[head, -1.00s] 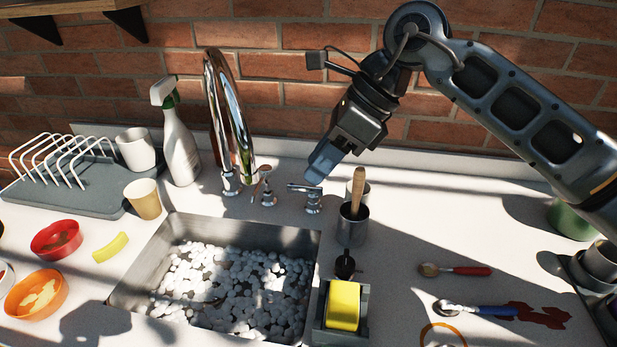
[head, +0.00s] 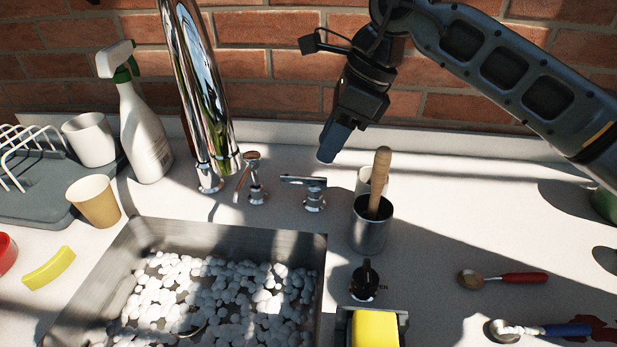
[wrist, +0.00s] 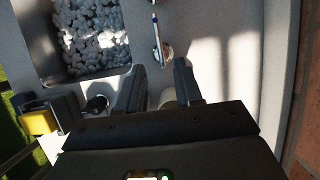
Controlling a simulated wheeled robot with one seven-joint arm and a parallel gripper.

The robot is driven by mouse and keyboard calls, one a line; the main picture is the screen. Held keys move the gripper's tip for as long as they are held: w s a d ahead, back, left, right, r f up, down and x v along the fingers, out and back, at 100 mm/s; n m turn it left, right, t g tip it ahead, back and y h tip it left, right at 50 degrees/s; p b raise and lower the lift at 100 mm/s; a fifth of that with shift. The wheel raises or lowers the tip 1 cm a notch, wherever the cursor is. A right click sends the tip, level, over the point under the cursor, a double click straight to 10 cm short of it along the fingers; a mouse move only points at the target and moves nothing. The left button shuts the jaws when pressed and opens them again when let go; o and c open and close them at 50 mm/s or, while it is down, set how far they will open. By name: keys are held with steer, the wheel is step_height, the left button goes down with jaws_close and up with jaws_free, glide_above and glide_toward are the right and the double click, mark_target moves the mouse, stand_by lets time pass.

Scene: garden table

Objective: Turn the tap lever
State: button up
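A chrome tap lever (head: 303,182) sticks out to the left from a short round base behind the sink's right corner. Another chrome fitting with a slanting handle (head: 254,182) stands left of it, beside the tall chrome spout (head: 203,95). My gripper (head: 329,155) points down above and slightly right of the right lever, apart from it. The wrist view shows the two fingers (wrist: 159,76) spread with a gap between them and nothing clearly held. The lever (wrist: 156,28) also shows there, ahead of the fingers. The near finger hides the other in the head view.
A metal cup (head: 371,232) with a wooden handle stands close right of the lever. A black knob (head: 365,283) with partly hidden lettering and a yellow sponge (head: 375,330) are nearer. The sink (head: 130,265) holds white foam. A spray bottle (head: 143,135) stands left of the spout.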

mark_target(310, 177)
steer(key=shift+p+x, duration=0.6)
steer(key=shift+x, duration=3.35)
steer(key=shift+c, duration=0.3)
jaws_close()
